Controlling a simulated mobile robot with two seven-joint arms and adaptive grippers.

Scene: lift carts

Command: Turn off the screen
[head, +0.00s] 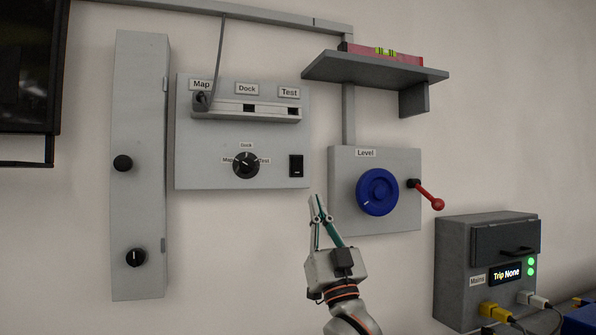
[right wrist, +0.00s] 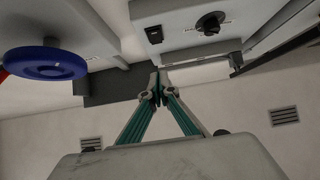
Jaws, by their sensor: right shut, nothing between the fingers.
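A dark screen (head: 28,65) hangs at the upper left edge of the head view, partly cut off; its face looks black. A black rocker switch (head: 296,165) sits at the lower right of the grey Map/Dock/Test panel (head: 215,178). The switch also shows in the right wrist view (right wrist: 153,35). A small lit display (head: 506,274) reads "Trip None" on the grey box at the right. My right gripper (head: 316,199) is shut and empty, pointing up, just below and right of the switch, apart from it in the picture. My left gripper is not in view.
A blue wheel (head: 377,192) and a red-knobbed lever (head: 431,197) are on the Level panel, right of my gripper. A selector knob (head: 246,165) is left of the switch. A shelf (head: 375,69) juts out above. Bare wall lies below the panels.

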